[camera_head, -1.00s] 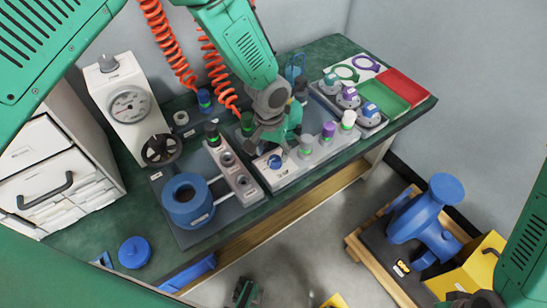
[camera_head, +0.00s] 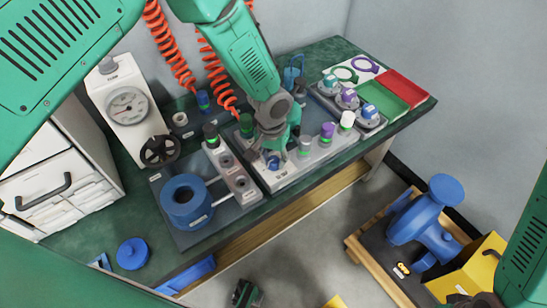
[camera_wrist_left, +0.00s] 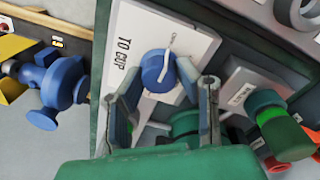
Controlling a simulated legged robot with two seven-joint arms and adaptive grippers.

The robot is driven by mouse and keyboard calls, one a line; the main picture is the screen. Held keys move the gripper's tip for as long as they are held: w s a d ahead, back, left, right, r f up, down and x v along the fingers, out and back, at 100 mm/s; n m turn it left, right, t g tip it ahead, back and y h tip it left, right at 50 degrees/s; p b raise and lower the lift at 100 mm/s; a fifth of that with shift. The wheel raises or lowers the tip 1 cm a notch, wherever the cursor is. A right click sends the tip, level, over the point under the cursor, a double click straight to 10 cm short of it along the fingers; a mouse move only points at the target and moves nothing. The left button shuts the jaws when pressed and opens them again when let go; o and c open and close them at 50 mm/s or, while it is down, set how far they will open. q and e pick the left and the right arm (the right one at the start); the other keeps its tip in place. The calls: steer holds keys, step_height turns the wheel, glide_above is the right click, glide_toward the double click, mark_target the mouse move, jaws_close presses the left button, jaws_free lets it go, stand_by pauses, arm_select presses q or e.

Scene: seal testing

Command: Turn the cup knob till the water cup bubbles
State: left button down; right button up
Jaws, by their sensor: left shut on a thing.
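The blue cup knob (camera_head: 273,163) sits on a white plate (camera_head: 288,176) at the front of the bench. In the left wrist view the knob (camera_wrist_left: 157,70) has a pale pointer bar across it, and the plate (camera_wrist_left: 126,26) reads "TO CUP". My left gripper (camera_head: 270,152) is down at this knob. In the left wrist view its two fingers (camera_wrist_left: 165,90) stand on either side of the knob, and it is shut on the knob; the exact finger contact is hard to see. I cannot make out the water cup or any bubbles.
A white gauge box (camera_head: 127,105) with a dark handwheel (camera_head: 160,150) stands left. A blue ring-shaped part (camera_head: 187,200) lies on the grey plate. Green, purple and white-capped parts (camera_head: 328,131) stand close right of the gripper. Green (camera_head: 383,100) and red (camera_head: 403,88) trays lie farther right.

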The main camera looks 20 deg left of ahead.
arm_select(q)
steer(key=shift+m, duration=0.7)
steer(key=m+p, duration=0.1)
steer(key=m, duration=0.9)
steer(key=shift+p, duration=0.4)
steer(key=c, duration=1.2)
jaws_free()
